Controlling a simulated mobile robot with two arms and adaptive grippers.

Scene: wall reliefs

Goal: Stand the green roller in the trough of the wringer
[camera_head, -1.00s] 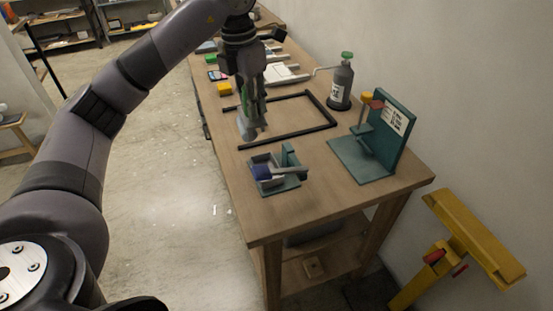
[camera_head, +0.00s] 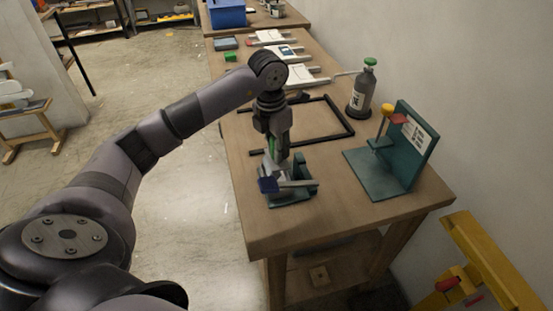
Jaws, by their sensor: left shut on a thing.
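My left gripper (camera_head: 278,160) points down and is shut on the green roller (camera_head: 272,147). Only a narrow green strip of the roller shows between the fingers. The gripper is right over the small teal device (camera_head: 298,198), which looks like the wringer, near the front left of the table. This device has a dark blue part (camera_head: 268,185) and a light grey bar (camera_head: 296,183). The fingers overlap it in the head view and hide its trough. I cannot tell whether the roller touches it. My right gripper is not in view.
A larger teal stand (camera_head: 377,176) with a yellow-topped post is to the right. Behind are a black frame (camera_head: 345,122) lying flat and a grey bottle (camera_head: 362,95) with a green cap. A yellow bracket (camera_head: 490,265) is at lower right. The table's front right is clear.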

